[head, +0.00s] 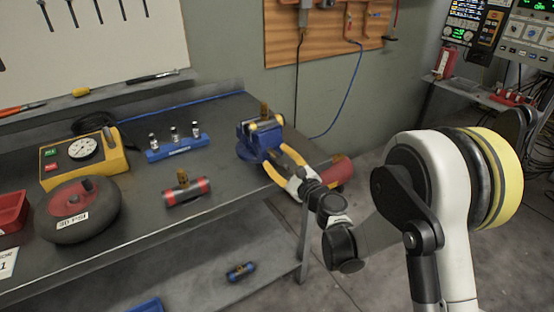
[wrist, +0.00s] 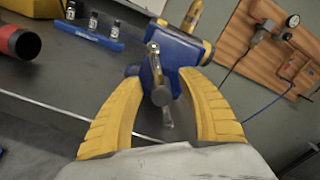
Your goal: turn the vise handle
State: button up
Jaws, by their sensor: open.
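A blue vise (head: 258,138) is at the right end of the dark workbench, and its blue body also shows in the wrist view (wrist: 178,52). Its grey metal handle (wrist: 157,75) hangs roughly upright at the front of the vise. A brass-coloured part (wrist: 193,15) stands at the vise's top. My gripper (head: 268,153) has yellow fingers and reaches toward the vise from the right. In the wrist view my gripper (wrist: 168,80) is open, with the handle showing between its two fingers. I cannot tell whether a finger touches the handle.
On the bench (head: 130,225) are a blue rack with small bottles (head: 177,147), a black-red cylinder (head: 186,190), a yellow gauge box (head: 84,160) and a black wheel (head: 77,211). A red cylinder (head: 338,170) shows beyond my arm. Open floor lies right of the bench.

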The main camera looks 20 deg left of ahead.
grip_shut()
jog(key=shift+w+r+m+b, duration=0.1)
jog(key=shift+m+b, duration=0.3)
jog(key=shift+m, duration=0.8)
grip_release()
